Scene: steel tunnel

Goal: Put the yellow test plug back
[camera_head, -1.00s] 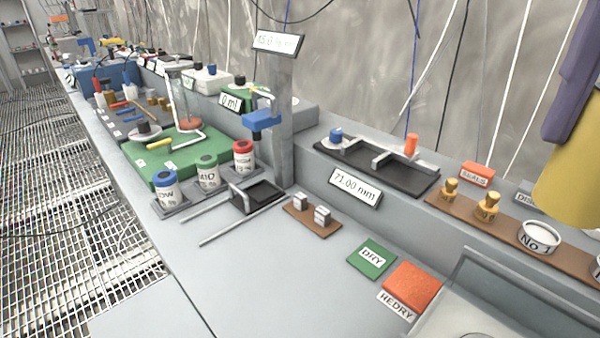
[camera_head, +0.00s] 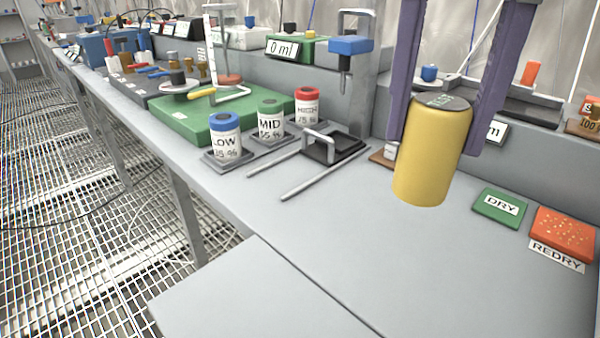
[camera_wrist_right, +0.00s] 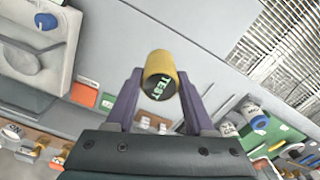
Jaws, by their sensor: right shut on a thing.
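The yellow test plug (camera_head: 430,155) is a yellow cylinder with a dark top marked TEST. My right gripper (camera_head: 445,100), with purple fingers, is shut on it near its top and holds it upright or nearly so, apparently above the grey bench. In the right wrist view the plug (camera_wrist_right: 158,72) sits between the tips of my right gripper (camera_wrist_right: 157,85). The plug hides part of the bench behind it. My left gripper is not in view.
Blue LOW (camera_head: 225,137), green MID (camera_head: 270,119) and red HIGH (camera_head: 307,105) containers stand left of the plug. A dark tray (camera_head: 330,148) with two rails lies nearby. Green DRY (camera_head: 498,207) and orange REDRY (camera_head: 562,234) pads lie right. The bench front (camera_head: 420,270) is clear.

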